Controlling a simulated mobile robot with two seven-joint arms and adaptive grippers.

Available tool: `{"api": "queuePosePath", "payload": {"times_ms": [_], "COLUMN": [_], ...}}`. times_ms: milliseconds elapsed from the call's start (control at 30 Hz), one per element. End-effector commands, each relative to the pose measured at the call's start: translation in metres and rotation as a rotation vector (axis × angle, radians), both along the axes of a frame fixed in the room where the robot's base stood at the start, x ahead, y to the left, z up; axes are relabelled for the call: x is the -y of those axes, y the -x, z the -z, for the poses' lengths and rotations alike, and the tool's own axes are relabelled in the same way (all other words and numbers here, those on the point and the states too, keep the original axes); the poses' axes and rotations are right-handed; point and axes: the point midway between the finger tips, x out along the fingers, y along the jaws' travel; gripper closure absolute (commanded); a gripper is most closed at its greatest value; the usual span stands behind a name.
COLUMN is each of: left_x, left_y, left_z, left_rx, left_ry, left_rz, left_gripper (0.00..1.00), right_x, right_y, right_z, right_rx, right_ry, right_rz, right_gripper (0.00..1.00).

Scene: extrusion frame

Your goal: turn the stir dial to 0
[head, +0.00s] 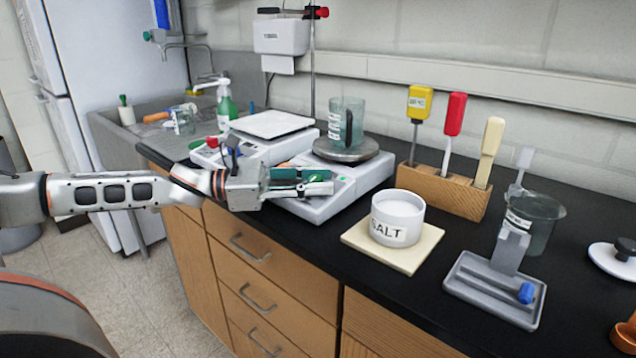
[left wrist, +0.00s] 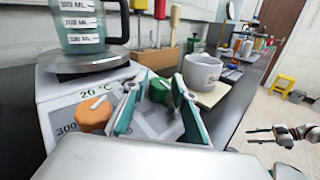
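The white hotplate stirrer (head: 372,178) stands near the bench's front edge. Its front panel carries an orange dial (left wrist: 95,115) beside a 20 °C display, and a green dial (left wrist: 160,88) with a white pointer line. My left gripper (head: 318,181) reaches across the front of the hotplate. In the left wrist view my left gripper (left wrist: 156,104) is open, one finger on each side of the green dial; I cannot tell whether they touch it. The stir scale is largely hidden by the fingers. My right gripper (left wrist: 256,135) shows small in the left wrist view, fingers apart and empty.
A glass beaker (head: 346,122) stands on the hotplate's round top. A white balance (head: 270,124) is close on the left. A salt jar (head: 397,217) on a pale tile is to the right, with a wooden tool block (head: 440,191) behind.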

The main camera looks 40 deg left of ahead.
Motion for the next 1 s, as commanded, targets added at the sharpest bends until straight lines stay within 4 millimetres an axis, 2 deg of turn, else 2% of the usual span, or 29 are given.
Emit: {"api": "queuePosePath", "payload": {"times_ms": [67, 167, 200, 633, 1000], "left_x": [-0.0002, -0.0003, -0.0002, 0.0, 0.0017], "left_y": [0.0001, 0.0002, 0.0002, 0.0009, 0.002], "left_z": [-0.0004, -0.0003, -0.0002, -0.0013, -0.0055], "left_rx": [0.0, 0.0, 0.0, 0.003, 0.002], "left_ry": [0.0, 0.0, 0.0, 0.017, 0.077], "left_rz": [0.0, 0.0, 0.0, -0.061, -0.312], "left_gripper": [0.73, 0.99, 1.0, 1.0, 1.0], "right_x": [-0.0009, -0.0014, -0.0016, -0.0014, 0.0027], "right_y": [0.0016, 0.0034, 0.0038, 0.0042, 0.0006], "right_z": [0.0007, 0.0025, 0.0033, 0.005, -0.0034], "right_rx": [-0.003, -0.008, -0.009, -0.014, -0.004], "right_ry": [-0.001, -0.002, -0.002, -0.005, 0.001], "right_rz": [-0.001, 0.0, 0.0, 0.009, 0.015], "right_gripper": [0.65, 0.65, 0.65, 0.65, 0.65]}}
